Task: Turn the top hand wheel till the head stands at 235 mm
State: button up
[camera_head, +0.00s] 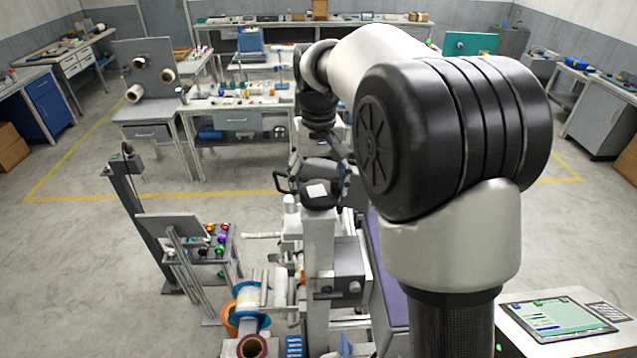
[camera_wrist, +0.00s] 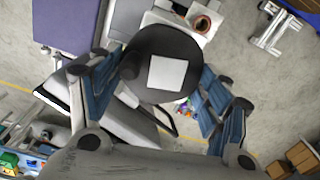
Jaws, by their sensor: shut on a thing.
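The top hand wheel (camera_head: 318,201) is a dark round piece with a white square patch on top, at the upper end of a pale upright column (camera_head: 318,242) in the head view. In the wrist view the dark wheel (camera_wrist: 140,84) lies between my two blue-grey fingers, one on its left and one on its right. My gripper (camera_wrist: 163,78) is shut on it from above. A grey block (camera_head: 347,285), perhaps the head, sits beside the column lower down. No height scale or reading is legible. My arm hides much of the machine's right side.
A stand with colored knobs (camera_head: 215,240) and a dark post (camera_head: 130,200) stand left of the machine. Reels (camera_head: 250,300) lie low in front. A tablet-like panel (camera_head: 560,318) is at the lower right. Benches line the back; open floor lies to the left.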

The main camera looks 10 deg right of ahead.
aim_at(319, 190)
dwell(0.3)
jog(key=o, duration=1.1)
jog(key=shift+c, duration=0.2)
notch_tip(319, 190, up, 12)
jog(key=shift+f, duration=0.1)
jog(key=s+f+t+b, duration=0.1)
jog(key=s+f+b, duration=0.8)
jog(key=f, duration=0.4)
jog(key=s+f+t+b, duration=0.2)
jog(key=s+f+b, duration=0.8)
jog(key=f, duration=0.4)
jog(key=s+f+t+b, duration=0.1)
jog(key=s+f+b, duration=0.8)
jog(key=f+b, duration=0.3)
jog(key=shift+s+f+t, duration=0.4)
jog(key=shift+f, duration=0.5)
